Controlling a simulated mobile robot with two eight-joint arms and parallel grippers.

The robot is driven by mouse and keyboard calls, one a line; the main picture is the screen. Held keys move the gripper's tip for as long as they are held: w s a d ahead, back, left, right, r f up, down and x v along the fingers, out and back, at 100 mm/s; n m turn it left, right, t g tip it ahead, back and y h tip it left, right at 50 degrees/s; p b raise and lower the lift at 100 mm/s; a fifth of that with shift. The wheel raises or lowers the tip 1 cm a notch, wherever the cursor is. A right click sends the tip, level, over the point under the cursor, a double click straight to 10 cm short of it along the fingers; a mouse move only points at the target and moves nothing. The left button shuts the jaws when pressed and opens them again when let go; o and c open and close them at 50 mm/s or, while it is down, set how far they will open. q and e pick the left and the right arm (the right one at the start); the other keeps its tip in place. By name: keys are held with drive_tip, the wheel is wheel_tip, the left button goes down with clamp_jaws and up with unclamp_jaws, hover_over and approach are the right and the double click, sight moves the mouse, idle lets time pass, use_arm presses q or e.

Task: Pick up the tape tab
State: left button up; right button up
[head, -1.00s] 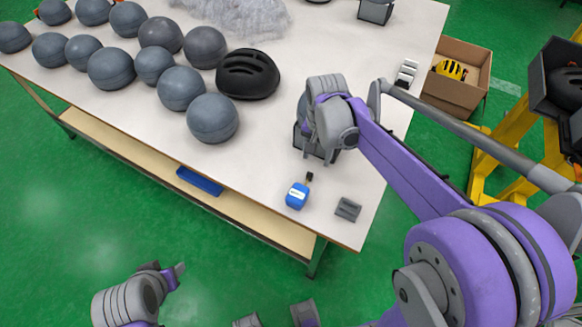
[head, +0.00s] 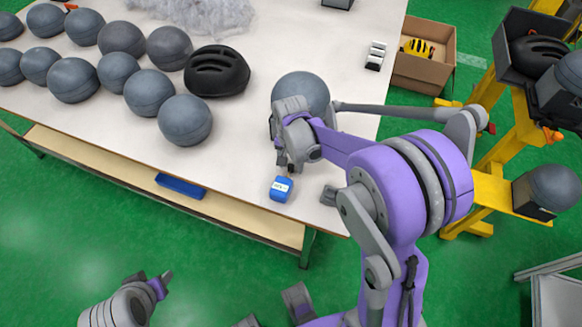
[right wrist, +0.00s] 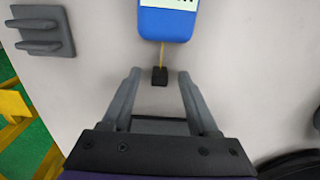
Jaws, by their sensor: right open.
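The tape tab is a small black block (right wrist: 159,76) at the end of a short yellow tape strip. The strip comes out of a blue tape measure (right wrist: 168,22), which lies on the table and also shows in the head view (head: 281,189). My right gripper (right wrist: 159,74) is open, with one finger on each side of the tab and gaps to both. In the head view the right gripper (head: 290,165) hangs just behind the tape measure and mostly hides the tab. My left gripper (head: 163,281) is low at the left, off the table; its jaw opening is unclear.
A grey slotted block (head: 329,195) lies right of the tape measure, near the table edge. A grey ball (head: 301,92) stands behind my right wrist. A black helmet (head: 217,71) and several grey balls fill the table's left. A cardboard box (head: 424,62) stands beyond the right edge.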

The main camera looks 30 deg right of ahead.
drive_tip(key=shift+f, duration=0.3)
clamp_jaws()
